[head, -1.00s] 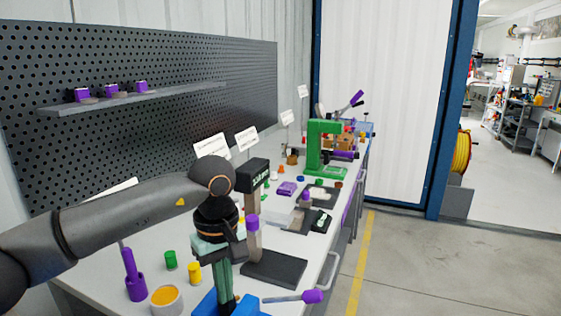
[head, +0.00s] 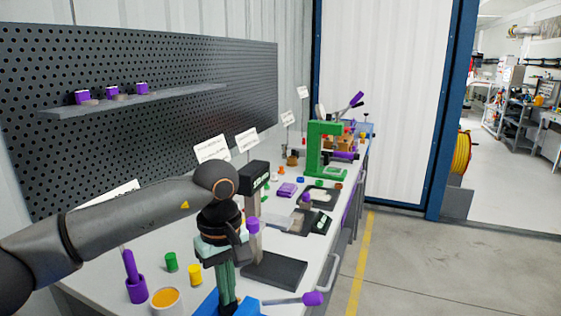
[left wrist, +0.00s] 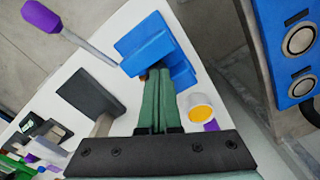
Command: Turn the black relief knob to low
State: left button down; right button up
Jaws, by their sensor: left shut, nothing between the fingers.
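A blue pump body (head: 206,303) stands at the near edge of the bench, with a purple-ended lever (head: 313,298) reaching right from it. My left gripper (head: 229,300) points down onto it, with green fingers shut and nothing held. In the left wrist view the shut fingertips (left wrist: 156,74) are at the blue pump body (left wrist: 146,40), and the purple lever grip (left wrist: 41,18) is at upper left. I cannot make out the black relief knob; the fingers may cover it. Whether the tips touch anything is unclear. My right gripper is not in view.
Near the gripper are a cup with orange contents (head: 166,300), a yellow cylinder (head: 195,274), a green cylinder (head: 171,262) and a purple holder (head: 136,288). A dark stand base (head: 275,270) lies behind the pump. A green press (head: 314,150) stands farther along.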

pick_arm(q)
jog(key=shift+w+d+r+p, duration=0.1)
jog(key=shift+w+d+p, duration=0.15)
jog(key=shift+d+p, duration=0.1)
jog(key=shift+d, duration=0.1)
dwell(0.4)
jog(key=shift+s+d, duration=0.15)
jog(key=shift+d, duration=0.15)
notch_tip(320, 180, up, 6)
jog(key=p, duration=0.4)
